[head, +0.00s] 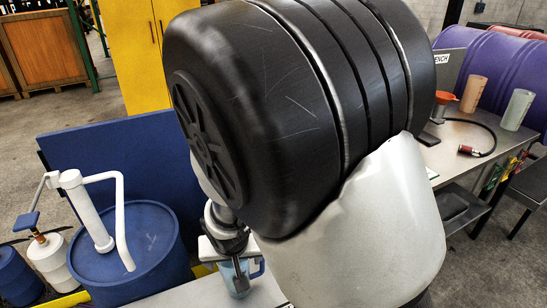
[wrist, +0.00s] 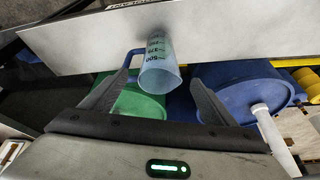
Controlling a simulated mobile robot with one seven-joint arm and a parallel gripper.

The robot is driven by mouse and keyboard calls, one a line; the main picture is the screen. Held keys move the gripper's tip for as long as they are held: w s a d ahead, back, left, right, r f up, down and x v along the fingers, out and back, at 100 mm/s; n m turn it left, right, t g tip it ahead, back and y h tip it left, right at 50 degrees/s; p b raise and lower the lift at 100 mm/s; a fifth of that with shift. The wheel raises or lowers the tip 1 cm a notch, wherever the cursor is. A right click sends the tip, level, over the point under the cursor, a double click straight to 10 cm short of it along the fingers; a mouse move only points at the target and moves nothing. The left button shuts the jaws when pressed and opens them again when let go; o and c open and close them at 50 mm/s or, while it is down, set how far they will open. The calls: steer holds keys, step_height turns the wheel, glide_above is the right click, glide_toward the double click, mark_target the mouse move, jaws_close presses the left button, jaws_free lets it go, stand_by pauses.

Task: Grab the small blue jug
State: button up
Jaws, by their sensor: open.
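The small blue jug (wrist: 160,70) is translucent with dark measuring marks and a blue handle on its left side in the wrist view. It stands at the edge of a pale grey surface (wrist: 95,38). My gripper (wrist: 163,72) is open, with one finger on each side of the jug; the left finger is close to the handle. I cannot tell whether either finger touches it. In the head view the jug (head: 228,276) shows low in the middle, partly hidden behind my gripper (head: 240,280). My arm covers much of that view.
A blue drum (head: 150,240) with a white pump stands left of the jug, before a blue panel (head: 120,160). A green drum (wrist: 130,105) lies below the jug in the wrist view. A bench (head: 460,150) at right holds an orange jug (head: 473,94) and a pale green one (head: 515,110).

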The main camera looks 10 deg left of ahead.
mark_target(245, 271)
steer(key=b+x, duration=0.2)
steer(key=x, duration=0.8)
steer(key=shift+w, duration=0.1)
steer(key=c, duration=1.4)
